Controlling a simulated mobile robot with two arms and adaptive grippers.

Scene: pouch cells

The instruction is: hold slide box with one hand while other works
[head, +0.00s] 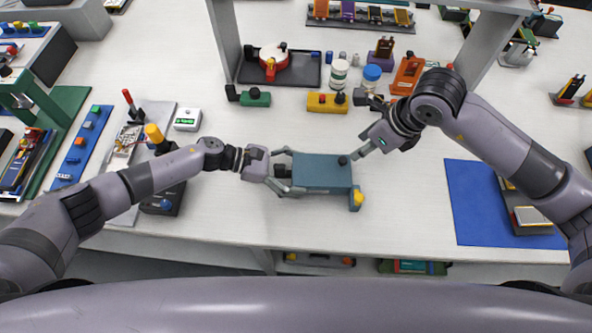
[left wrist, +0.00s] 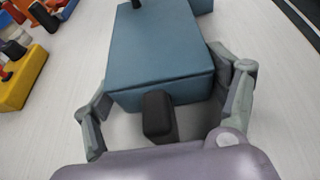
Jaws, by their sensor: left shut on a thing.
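The slide box is a teal-blue box (head: 315,172) lying on the white table in front of me. It has a black knob (head: 342,160) on top near its right end and a yellow piece (head: 358,197) at its front right corner. My left gripper (head: 284,172) is shut on the box's left end. In the left wrist view its fingers stand on both sides of the box (left wrist: 160,55), with a black block (left wrist: 159,115) between them. My right gripper (head: 362,152) is by the box's back right corner, close to the knob. Contact and finger opening there are unclear.
A yellow block (head: 327,103), a white jar (head: 339,73) and a blue-lidded jar (head: 371,77) stand behind the box. A blue mat (head: 475,200) lies to the right. Devices crowd the left side. The table in front of the box is clear up to its edge.

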